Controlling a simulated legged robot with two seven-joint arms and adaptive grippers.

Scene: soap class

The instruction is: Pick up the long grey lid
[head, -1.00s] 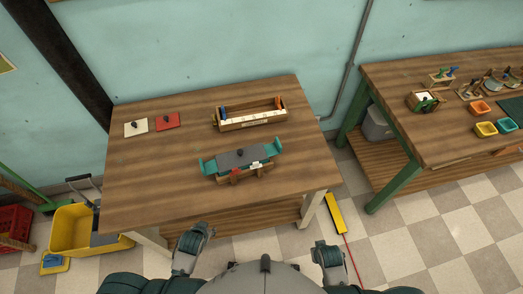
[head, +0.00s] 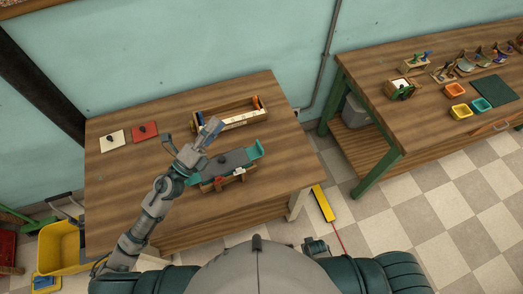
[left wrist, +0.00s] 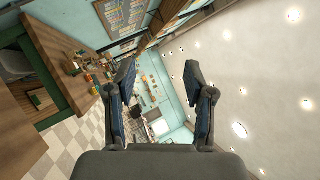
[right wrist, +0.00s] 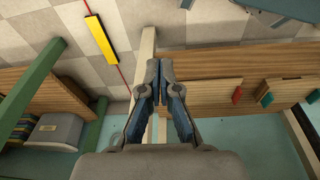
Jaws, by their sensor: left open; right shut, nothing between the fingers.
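The long grey lid (head: 236,157), flat with a dark knob, lies across the teal tray (head: 256,149) and its wooden stand (head: 228,181) on the left table. My left gripper (head: 188,130) is open and empty above the table, up and left of the lid in the head view. Its arm crosses the tray's left side. In the left wrist view the spread fingers (left wrist: 158,78) face the room and ceiling, with no lid in sight. My right gripper (head: 315,245) is low by the table's front right; in the right wrist view its fingers (right wrist: 160,85) are shut and empty.
A wooden box (head: 236,121) with pens stands behind the lid. A white plate (head: 112,140) and a red plate (head: 145,131), both knobbed, lie at the back left. A second table (head: 430,105) stands right. Bare tabletop lies left of the arm.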

